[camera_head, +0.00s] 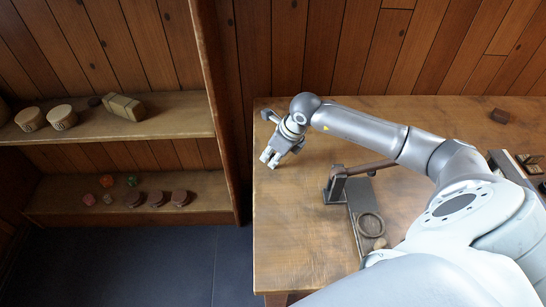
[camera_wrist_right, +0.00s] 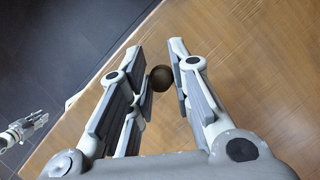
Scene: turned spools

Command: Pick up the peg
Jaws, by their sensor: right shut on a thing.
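My right gripper (camera_head: 269,158) is over the left part of the wooden table in the head view. In the right wrist view, a dark brown round thing (camera_wrist_right: 160,78), which looks like the end of the peg, sits between the fingers of this gripper (camera_wrist_right: 159,55). The fingers are shut on it. The rest of the peg is hidden, and I cannot make it out in the head view. My left gripper (camera_wrist_right: 27,130) shows small at the left of the right wrist view, over the dark floor; its finger state is unclear.
A dark stand with a brown rod (camera_head: 362,168) is on the table (camera_head: 300,240), right of the gripper. A grey strip (camera_head: 357,205) carries a ring (camera_head: 371,226). A wooden shelf (camera_head: 175,118) with several small items stands left.

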